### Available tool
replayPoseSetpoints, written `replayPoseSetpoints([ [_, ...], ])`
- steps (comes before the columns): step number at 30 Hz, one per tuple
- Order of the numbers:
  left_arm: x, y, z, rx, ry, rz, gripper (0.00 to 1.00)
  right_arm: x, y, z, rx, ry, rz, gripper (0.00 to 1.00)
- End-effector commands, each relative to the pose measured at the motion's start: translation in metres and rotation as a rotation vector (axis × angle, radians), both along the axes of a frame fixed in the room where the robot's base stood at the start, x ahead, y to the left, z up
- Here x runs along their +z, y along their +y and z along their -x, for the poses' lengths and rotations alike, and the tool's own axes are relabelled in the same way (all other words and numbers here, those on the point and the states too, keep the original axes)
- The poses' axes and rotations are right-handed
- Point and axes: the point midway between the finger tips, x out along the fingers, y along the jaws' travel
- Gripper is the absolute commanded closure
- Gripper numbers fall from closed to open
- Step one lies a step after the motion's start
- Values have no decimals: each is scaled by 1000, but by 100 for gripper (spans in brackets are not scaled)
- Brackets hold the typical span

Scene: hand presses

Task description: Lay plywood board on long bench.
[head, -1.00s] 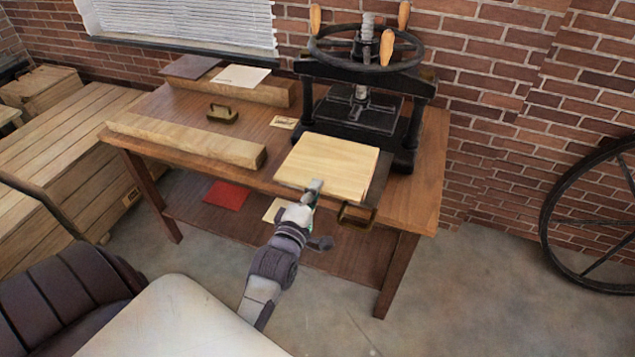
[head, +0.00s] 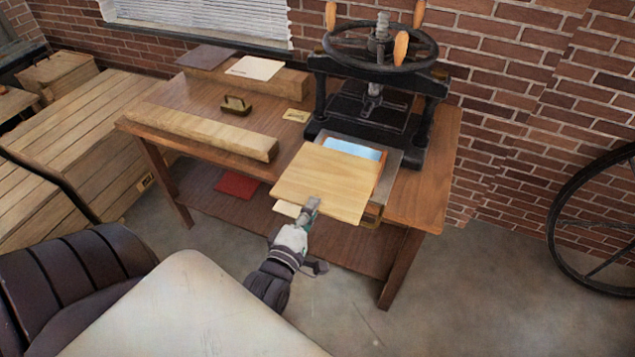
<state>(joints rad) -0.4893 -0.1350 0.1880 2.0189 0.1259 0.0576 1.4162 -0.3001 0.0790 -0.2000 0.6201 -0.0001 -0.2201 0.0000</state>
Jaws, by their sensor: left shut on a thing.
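The plywood board (head: 325,180) is a pale, square wooden sheet at the front edge of the wooden table in the head view. My left gripper (head: 312,205) is shut on its near edge. I cannot tell whether the board touches the tray. A long slatted wooden bench or crate top (head: 75,125) stands at the left. My right gripper is not in view.
A black hand press (head: 375,90) with a handwheel stands behind the board. A red sheet (head: 237,185) is on the lower shelf. A spoked wheel (head: 600,220) leans at the right.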

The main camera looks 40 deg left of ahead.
Motion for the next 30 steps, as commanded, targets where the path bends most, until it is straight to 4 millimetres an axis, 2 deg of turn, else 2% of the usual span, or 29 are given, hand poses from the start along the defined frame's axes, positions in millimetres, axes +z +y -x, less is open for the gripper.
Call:
replayPoseSetpoints([
  [21, 2, -20, 83, 0, -1, 0, 100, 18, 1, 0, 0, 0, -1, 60],
  [30, 1, -22, 91, 0, -4, 0, 100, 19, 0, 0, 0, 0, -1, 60],
])
